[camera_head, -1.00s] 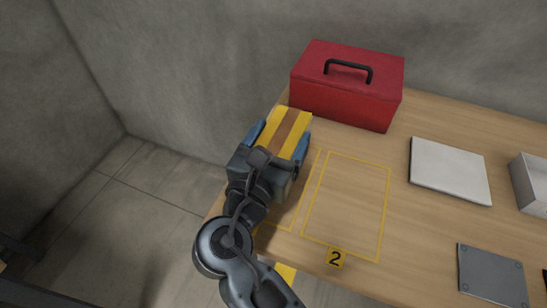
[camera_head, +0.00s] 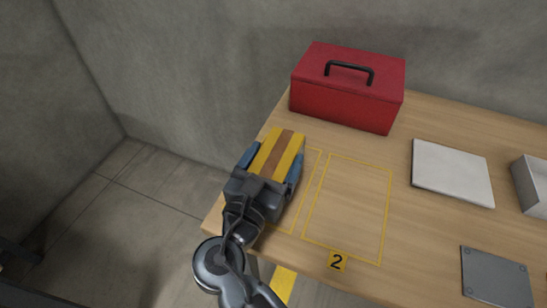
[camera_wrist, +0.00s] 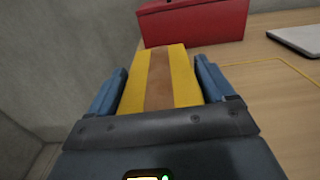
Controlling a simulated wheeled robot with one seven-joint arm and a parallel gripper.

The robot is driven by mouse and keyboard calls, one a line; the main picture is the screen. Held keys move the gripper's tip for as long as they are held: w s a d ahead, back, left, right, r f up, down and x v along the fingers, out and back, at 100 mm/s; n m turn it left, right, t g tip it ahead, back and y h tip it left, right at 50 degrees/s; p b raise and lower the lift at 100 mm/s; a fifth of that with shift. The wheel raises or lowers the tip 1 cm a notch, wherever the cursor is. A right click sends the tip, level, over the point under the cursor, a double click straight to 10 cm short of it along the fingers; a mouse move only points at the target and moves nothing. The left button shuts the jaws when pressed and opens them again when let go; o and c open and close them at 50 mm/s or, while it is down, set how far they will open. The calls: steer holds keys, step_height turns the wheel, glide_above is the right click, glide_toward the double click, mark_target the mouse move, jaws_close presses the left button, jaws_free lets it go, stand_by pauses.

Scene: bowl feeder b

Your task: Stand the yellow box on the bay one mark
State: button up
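The yellow box (camera_head: 288,150), with a brown stripe down its middle, is between the blue fingers of my gripper (camera_head: 271,160). In the wrist view the box (camera_wrist: 184,78) fills the space between the two fingers of my gripper (camera_wrist: 160,85), which are closed on its sides. The box is over the left end of the table, at the bay one mark (camera_head: 308,190), a yellow outline. Box and gripper hide much of this outline, including its number. I cannot tell whether the box's underside touches the table.
A red toolbox (camera_head: 345,97) stands behind the box at the back. Bay two's outline (camera_head: 388,210) and number plate (camera_head: 337,261) are just right, its inside empty. A white slab (camera_head: 450,172), grey plate (camera_head: 495,277) and pale bin (camera_head: 533,183) are farther right.

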steer(key=o, duration=0.3)
steer(key=shift+s+r, duration=0.1)
steer(key=shift+r, duration=0.05)
steer(key=v, duration=1.1)
steer(key=shift+s+a, duration=0.1)
steer(key=shift+s, duration=0.3)
